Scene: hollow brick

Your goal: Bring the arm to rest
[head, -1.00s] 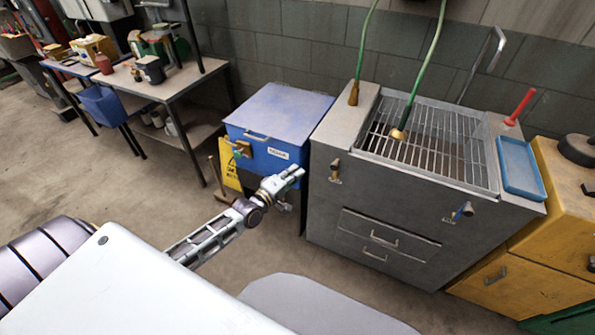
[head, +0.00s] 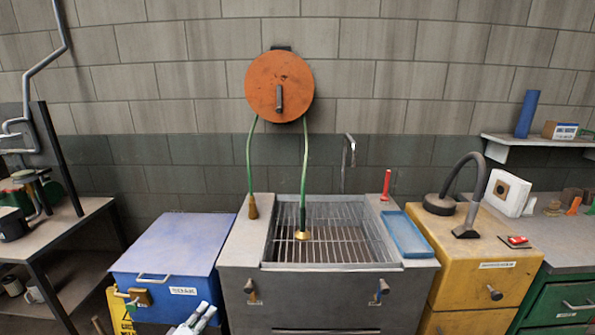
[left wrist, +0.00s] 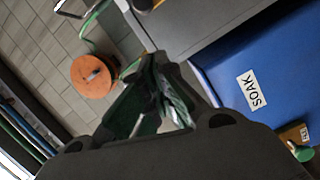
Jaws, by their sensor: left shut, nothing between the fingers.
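My left gripper (head: 203,312) shows at the bottom edge of the head view, in front of the blue box (head: 172,250) with the white label. Its fingers are together and hold nothing. Most of the left arm lies below the picture. In the left wrist view the dark gripper (left wrist: 155,90) points towards the wall, and the blue box with the label "SOAK" is at the right (left wrist: 270,65). My right gripper is in no view.
A grey sink cabinet (head: 300,285) with a wire grate stands right of the blue box. A yellow cabinet (head: 465,255) is farther right, a dark table (head: 75,218) at the left. An orange reel (head: 279,86) with green hoses hangs on the wall.

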